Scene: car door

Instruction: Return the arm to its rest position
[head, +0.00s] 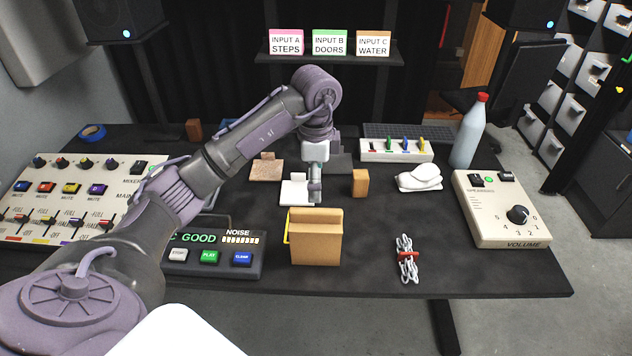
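My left arm (255,138) comes in from the left and reaches over the table. My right gripper is out of view.
Input cards (329,43) stand behind.

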